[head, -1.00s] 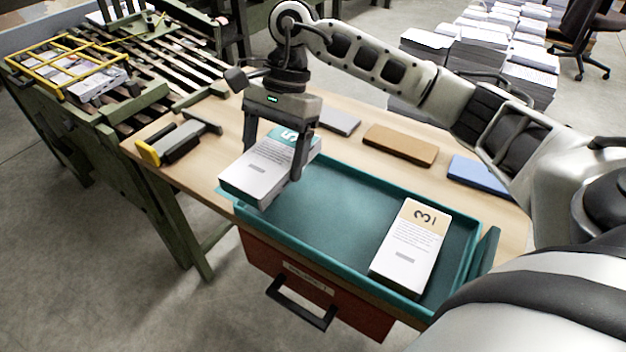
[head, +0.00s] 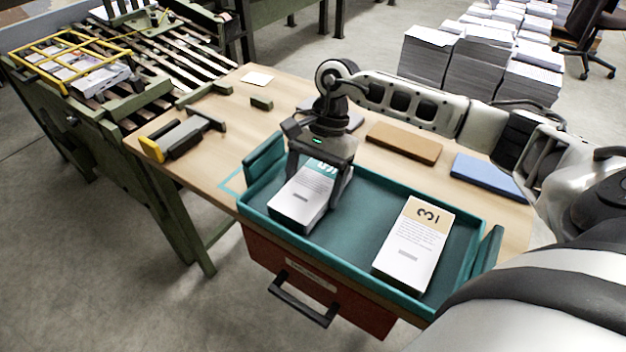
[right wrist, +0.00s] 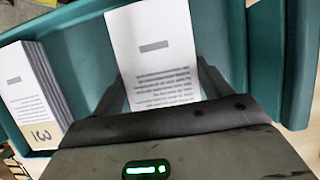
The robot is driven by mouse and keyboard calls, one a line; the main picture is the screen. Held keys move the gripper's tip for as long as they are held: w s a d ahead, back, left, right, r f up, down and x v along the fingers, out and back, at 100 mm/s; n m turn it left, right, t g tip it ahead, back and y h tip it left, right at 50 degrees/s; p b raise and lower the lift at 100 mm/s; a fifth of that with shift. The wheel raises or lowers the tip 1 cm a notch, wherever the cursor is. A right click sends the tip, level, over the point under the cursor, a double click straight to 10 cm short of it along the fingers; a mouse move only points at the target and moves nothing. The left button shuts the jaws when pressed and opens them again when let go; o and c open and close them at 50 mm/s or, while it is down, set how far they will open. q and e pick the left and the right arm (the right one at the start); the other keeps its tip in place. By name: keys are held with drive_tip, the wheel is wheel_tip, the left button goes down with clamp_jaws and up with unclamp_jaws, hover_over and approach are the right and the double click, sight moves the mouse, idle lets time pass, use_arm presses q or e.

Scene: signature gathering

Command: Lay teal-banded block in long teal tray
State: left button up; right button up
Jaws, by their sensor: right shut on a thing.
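The teal-banded block (head: 299,201), a white stack with a teal band at its far end, is inside the left part of the long teal tray (head: 345,252). My right gripper (head: 315,198) is shut on it from above. The block also shows between the fingers in the right wrist view (right wrist: 152,50). Whether its underside touches the tray floor is hidden. A tan-banded block marked 3 (head: 412,245) lies in the tray's right part, apart from the held block; it also shows in the right wrist view (right wrist: 30,92). My left gripper is not in view.
Behind the tray, a brown block (head: 403,143) and a blue block (head: 488,177) lie on the wooden table (head: 225,120). A grey tool with a yellow end (head: 178,138) lies at the left. Tray floor between the two blocks is bare.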

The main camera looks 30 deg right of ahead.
drive_tip(key=shift+f, duration=0.1)
drive_tip(key=o, duration=1.2)
drive_tip(key=shift+o, duration=0.2)
drive_tip(key=shift+r, duration=0.25)
drive_tip(key=shift+w+d+r, duration=0.1)
drive_tip(key=shift+d+r, duration=0.1)
drive_tip(key=shift+r, duration=0.1)
drive_tip(key=v, duration=1.1)
drive_tip(key=shift+d, duration=0.1)
